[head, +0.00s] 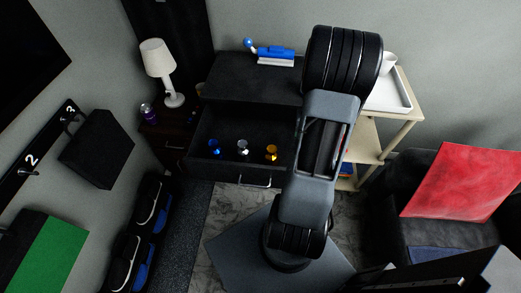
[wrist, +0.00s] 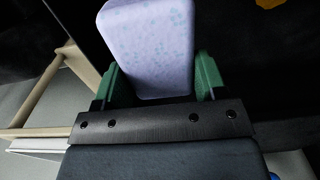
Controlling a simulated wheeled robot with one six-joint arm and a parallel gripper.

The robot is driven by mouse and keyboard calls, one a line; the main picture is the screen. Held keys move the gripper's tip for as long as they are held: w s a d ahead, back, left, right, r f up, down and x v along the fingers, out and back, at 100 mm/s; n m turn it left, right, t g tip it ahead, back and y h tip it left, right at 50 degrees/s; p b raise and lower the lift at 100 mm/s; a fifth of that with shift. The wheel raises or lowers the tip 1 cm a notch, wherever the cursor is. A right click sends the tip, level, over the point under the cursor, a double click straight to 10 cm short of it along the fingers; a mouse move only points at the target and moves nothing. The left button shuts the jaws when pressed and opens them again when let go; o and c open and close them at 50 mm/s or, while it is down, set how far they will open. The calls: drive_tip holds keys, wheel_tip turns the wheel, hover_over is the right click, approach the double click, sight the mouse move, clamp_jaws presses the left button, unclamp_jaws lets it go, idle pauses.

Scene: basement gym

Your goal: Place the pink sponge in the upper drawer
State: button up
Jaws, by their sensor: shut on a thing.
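My gripper (wrist: 160,72) shows in the wrist view with its green fingers shut on a block-shaped sponge (wrist: 150,40). The sponge looks pale lavender with faint teal specks, rather than clearly pink. In the head view my arm hides both the gripper and the sponge. The upper drawer (head: 200,162) of the black cabinet (head: 235,85) is pulled open, left of my arm. Inside it are a blue item (head: 214,146), a whitish item (head: 242,147) and an amber item (head: 271,152). Its right end is hidden behind my arm.
A blue-and-white object (head: 270,56) stands on the cabinet top. A pale wooden shelf (head: 405,125) with a white tray (head: 388,98) is right of my arm.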

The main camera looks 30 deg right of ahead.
wheel_tip(320, 180, down, 14)
drive_tip(key=shift+r+b, duration=0.1)
drive_tip(key=shift+b, duration=0.4)
drive_tip(key=o, duration=0.8)
drive_tip(key=shift+o, duration=0.3)
